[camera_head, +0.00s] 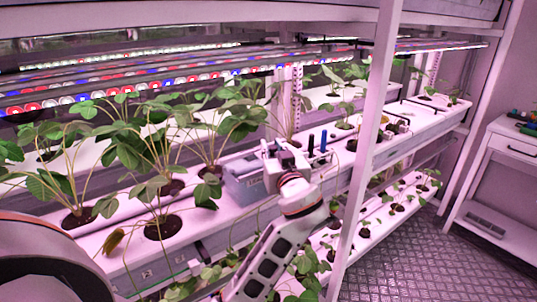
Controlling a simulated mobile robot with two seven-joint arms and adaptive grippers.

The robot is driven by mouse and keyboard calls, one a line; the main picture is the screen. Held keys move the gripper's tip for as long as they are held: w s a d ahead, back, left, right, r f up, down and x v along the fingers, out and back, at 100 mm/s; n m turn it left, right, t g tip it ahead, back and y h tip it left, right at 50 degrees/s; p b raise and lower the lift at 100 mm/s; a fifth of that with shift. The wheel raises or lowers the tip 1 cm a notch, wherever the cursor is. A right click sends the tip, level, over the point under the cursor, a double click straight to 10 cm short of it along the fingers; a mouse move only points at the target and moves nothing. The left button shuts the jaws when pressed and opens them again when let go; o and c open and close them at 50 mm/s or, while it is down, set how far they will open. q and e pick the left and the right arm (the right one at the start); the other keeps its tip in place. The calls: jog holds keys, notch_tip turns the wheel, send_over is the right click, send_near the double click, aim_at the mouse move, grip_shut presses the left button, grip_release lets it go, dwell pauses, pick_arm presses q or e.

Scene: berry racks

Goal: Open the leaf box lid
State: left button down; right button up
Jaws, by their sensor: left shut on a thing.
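The leaf box (243,187) is a small grey-blue box on the white rack shelf, in the middle of the head view. Its pale lid (238,167) lies on top and looks closed. The fingertips are small and partly hidden by the wrist, so the exact grip is hard to see. My right gripper is not in view.
Leafy plants in dark round pots (163,228) stand left of the box. A blue and a dark upright tool (323,141) stand just right of it. A white rack post (369,130) rises right of my arm. A side table (513,143) stands far right, with bare floor before it.

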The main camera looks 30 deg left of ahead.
pick_arm(q)
jog(key=c, duration=1.9)
grip_release()
jog(key=v, duration=0.7)
jog(key=shift+s+d, duration=0.2)
jog(key=shift+d, duration=0.05)
